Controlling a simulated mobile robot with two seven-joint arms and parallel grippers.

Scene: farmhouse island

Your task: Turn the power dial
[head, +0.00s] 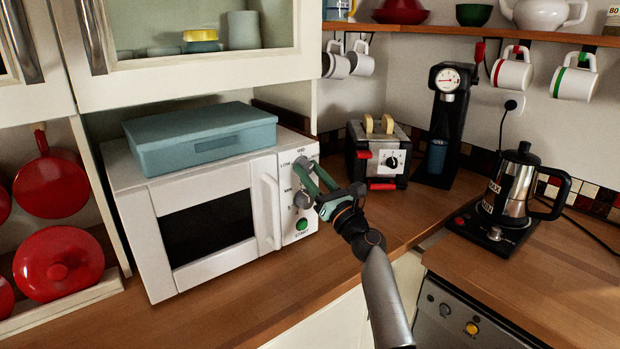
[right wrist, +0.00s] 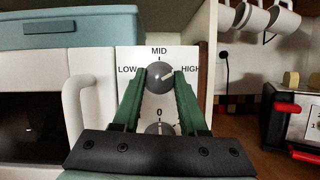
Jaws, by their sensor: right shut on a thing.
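The power dial (right wrist: 160,77) is a round grey knob at the top of the white microwave's (head: 137,214) control panel, with LOW, MID and HIGH printed around it. Its light pointer mark appears to lean right, towards HIGH. My right gripper (head: 306,166) has its green fingers on either side of this dial and is shut on it. In the head view the fingers partly cover the dial. Below it a second dial (right wrist: 160,128), marked 0, is partly hidden behind the gripper. A green START button (head: 302,224) sits lowest on the panel. My left gripper is not in view.
A blue box (head: 200,140) lies on the microwave. The white door handle (head: 271,211) stands out just left of the panel. A toaster (head: 378,155), a black coffee machine (head: 447,120) and a kettle (head: 510,185) stand to the right. The wooden counter before the microwave is clear.

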